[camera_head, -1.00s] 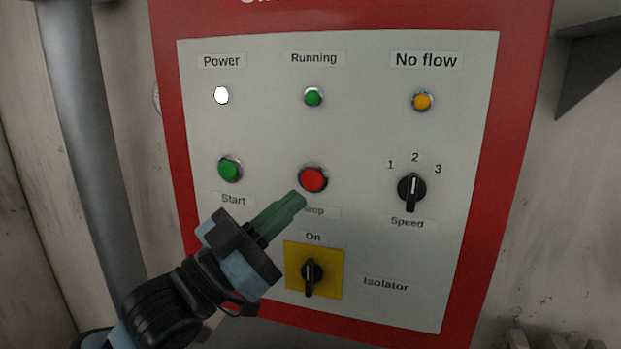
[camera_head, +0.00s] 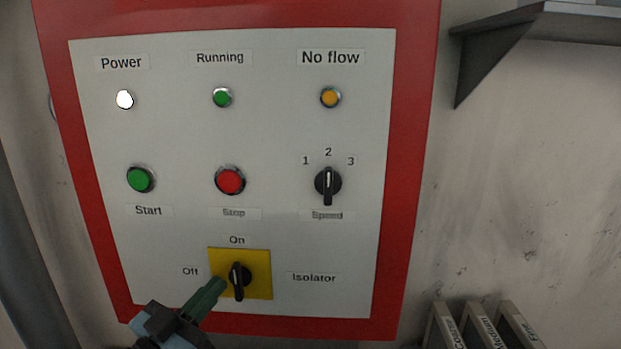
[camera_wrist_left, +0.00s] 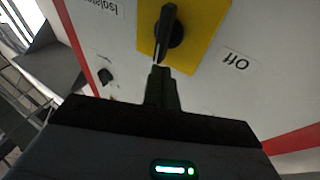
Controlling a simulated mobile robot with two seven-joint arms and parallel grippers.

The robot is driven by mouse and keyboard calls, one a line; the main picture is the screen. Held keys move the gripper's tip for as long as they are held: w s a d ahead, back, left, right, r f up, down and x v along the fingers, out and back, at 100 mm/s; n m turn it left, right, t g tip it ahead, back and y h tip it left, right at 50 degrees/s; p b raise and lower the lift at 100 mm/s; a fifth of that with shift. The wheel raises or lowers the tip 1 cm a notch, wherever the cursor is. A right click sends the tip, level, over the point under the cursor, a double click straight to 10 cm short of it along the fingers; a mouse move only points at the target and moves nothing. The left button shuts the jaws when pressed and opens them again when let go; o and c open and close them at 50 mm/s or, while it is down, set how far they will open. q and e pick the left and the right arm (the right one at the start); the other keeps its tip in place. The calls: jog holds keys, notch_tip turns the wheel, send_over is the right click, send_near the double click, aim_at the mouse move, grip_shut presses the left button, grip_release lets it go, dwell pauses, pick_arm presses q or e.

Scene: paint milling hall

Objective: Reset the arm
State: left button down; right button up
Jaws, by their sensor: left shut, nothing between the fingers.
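My left gripper (camera_head: 212,289) is at the bottom of the head view, its green fingers shut and empty. Its tips overlap the lower left of the yellow isolator plate (camera_head: 261,287). The black isolator knob (camera_head: 238,281) stands just right of the tips, its handle pointing roughly up and down. In the left wrist view the shut fingers (camera_wrist_left: 160,72) point at the knob (camera_wrist_left: 169,28); I cannot tell whether they touch it. The red Stop button (camera_head: 230,181) and green Start button (camera_head: 140,179) are uncovered above. My right gripper is not in view.
The red-framed control panel (camera_head: 413,150) also holds a speed knob (camera_head: 328,184), a white-lit Power lamp (camera_head: 125,99), a green Running lamp (camera_head: 222,97) and an amber No flow lamp (camera_head: 330,97). A dark shelf bracket (camera_head: 490,50) juts out at upper right. Labelled upright slabs (camera_head: 480,325) stand at lower right.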

pick_arm(q)
jog(key=s+a+f+n+g+y, duration=0.1)
jog(key=s+f+y, duration=0.15)
jog(key=f, duration=0.65)
jog(key=s+a+f+n+g+y, duration=0.1)
jog(key=s+f+g, duration=0.15)
jog(key=f, duration=0.65)
jog(key=s+a+f+n+g+y, duration=0.15)
jog(key=s+f, duration=0.25)
jog(key=f, duration=0.5)
jog(key=s+f+g+y, duration=0.2)
jog(key=s+f+g, duration=0.2)
jog(key=s+f, duration=1.2)
jog(key=s, duration=0.4)
jog(key=shift+s+a+f+n+g+y, duration=0.15)
jog(key=shift+a+f+n+g+y, duration=0.15)
jog(key=shift+f+n+y, duration=0.1)
jog(key=shift+r, duration=0.1)
